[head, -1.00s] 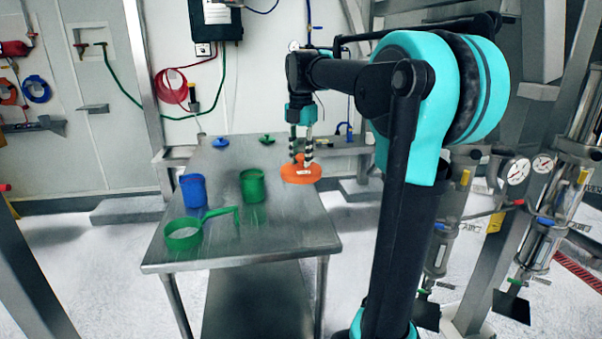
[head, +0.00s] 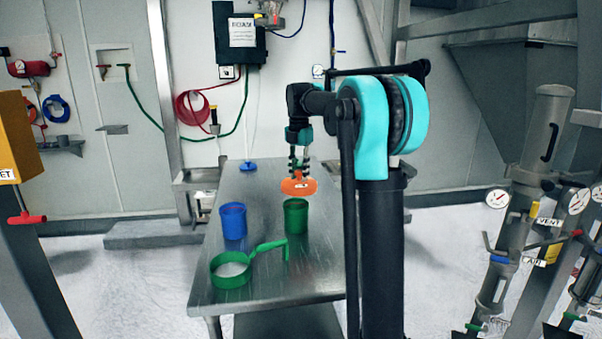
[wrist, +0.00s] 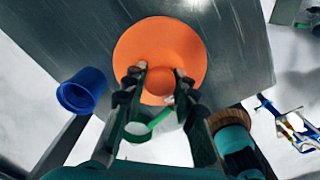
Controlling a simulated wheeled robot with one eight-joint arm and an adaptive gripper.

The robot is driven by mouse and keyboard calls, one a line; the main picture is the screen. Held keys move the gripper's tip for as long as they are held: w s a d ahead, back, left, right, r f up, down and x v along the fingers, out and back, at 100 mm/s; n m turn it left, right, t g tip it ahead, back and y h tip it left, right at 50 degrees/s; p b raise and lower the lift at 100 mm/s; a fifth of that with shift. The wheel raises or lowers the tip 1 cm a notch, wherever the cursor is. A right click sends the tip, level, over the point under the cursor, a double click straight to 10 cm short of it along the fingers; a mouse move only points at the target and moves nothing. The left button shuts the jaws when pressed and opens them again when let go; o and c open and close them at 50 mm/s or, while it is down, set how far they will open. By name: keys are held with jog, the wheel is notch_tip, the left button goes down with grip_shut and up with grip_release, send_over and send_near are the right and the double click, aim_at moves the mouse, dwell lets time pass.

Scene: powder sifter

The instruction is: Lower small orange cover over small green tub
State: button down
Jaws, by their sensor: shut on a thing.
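The orange cover (head: 299,186) is held in my gripper (head: 299,168), above the table. In the wrist view my gripper (wrist: 160,95) is shut on the middle of the orange cover (wrist: 160,48), and the cover's disc spreads past the fingers. The green tub (head: 296,218) stands upright on the table, just below the cover in the head view. The cover looks apart from the tub, a little above or behind its rim. In the wrist view the tub is not seen, likely hidden by the cover.
A blue tub (head: 233,221) stands left of the green tub. A green sieve with a handle (head: 231,270) sits nearer the table's front edge. A blue lid (head: 248,166) lies at the back of the metal table (head: 330,280). The table's front right is clear.

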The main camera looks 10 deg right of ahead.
jog(key=shift+w+a+f, duration=0.35)
jog(key=shift+w+a, duration=0.15)
jog(key=shift+w, duration=0.15)
notch_tip(320, 180, down, 7)
dwell(0.5)
jog(key=shift+f, duration=0.1)
jog(key=c, duration=1.1)
grip_release()
jog(key=shift+c, duration=0.2)
